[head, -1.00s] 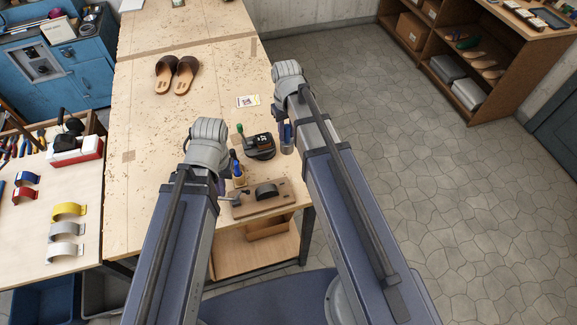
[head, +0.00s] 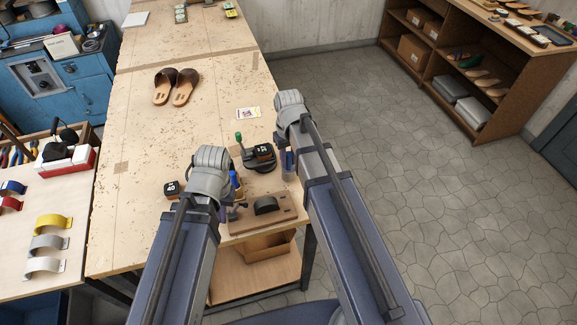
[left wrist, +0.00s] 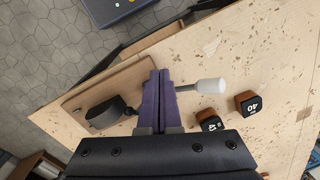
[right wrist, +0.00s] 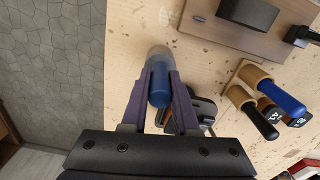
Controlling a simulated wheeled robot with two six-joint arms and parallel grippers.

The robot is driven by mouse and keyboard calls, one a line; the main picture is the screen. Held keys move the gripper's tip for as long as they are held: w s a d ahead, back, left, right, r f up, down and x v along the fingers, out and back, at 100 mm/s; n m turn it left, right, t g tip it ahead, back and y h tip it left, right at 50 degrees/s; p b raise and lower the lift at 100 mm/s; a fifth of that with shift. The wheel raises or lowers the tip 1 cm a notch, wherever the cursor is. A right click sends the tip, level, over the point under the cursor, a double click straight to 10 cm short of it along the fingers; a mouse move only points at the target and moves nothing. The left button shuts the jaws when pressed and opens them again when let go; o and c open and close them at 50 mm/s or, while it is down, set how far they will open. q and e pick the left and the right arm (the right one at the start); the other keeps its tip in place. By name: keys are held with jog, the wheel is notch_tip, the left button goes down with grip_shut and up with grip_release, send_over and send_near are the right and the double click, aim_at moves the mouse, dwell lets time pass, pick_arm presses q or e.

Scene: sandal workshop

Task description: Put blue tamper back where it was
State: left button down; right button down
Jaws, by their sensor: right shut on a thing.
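My right gripper (right wrist: 160,85) is shut on the blue tamper (right wrist: 159,92). Its blue handle is between the fingers and its pale rounded end shows past the fingertips. In the head view, the tamper (head: 289,163) is near the bench's right edge, right of a dark device with a green handle (head: 260,158). My left gripper (left wrist: 158,75) has its fingers together, near the wooden board with a black curved block (left wrist: 107,112). A pale-headed tool (left wrist: 209,86) shows beside these fingers; its handle passes behind them, and I see nothing clearly held.
A wooden holder (right wrist: 245,75) contains another blue-handled tool (right wrist: 262,121). Numbered dark blocks (left wrist: 247,102) stand near the left gripper. Brown sandals (head: 175,86) and a printed card (head: 247,113) lie farther back. The bench's middle is mostly clear.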

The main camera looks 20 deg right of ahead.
pick_arm(q)
jog(key=shift+f, duration=0.7)
pick_arm(e)
jog(key=shift+f, duration=0.7)
pick_arm(q)
jog(key=shift+f+b, duration=0.2)
jog(key=shift+b, duration=0.25)
pick_arm(e)
jog(key=shift+f, duration=0.2)
jog(key=c, duration=0.7)
grip_release()
pick_arm(q)
jog(key=shift+r, duration=0.2)
pick_arm(e)
jog(key=shift+r, duration=0.15)
notch_tip(320, 180, up, 12)
jog(key=p, duration=1.2)
jog(key=shift+r, duration=0.1)
pick_arm(q)
notch_tip(320, 180, up, 12)
pick_arm(e)
jog(key=shift+n+h, duration=0.6)
jog(key=shift+n, duration=0.1)
jog(key=s+a, duration=0.3)
jog(key=s, duration=0.1)
jog(key=s+a, duration=0.4)
jog(key=s, duration=0.1)
jog(key=s+a, duration=0.3)
jog(key=s, duration=0.2)
jog(key=shift+s+a, duration=0.25)
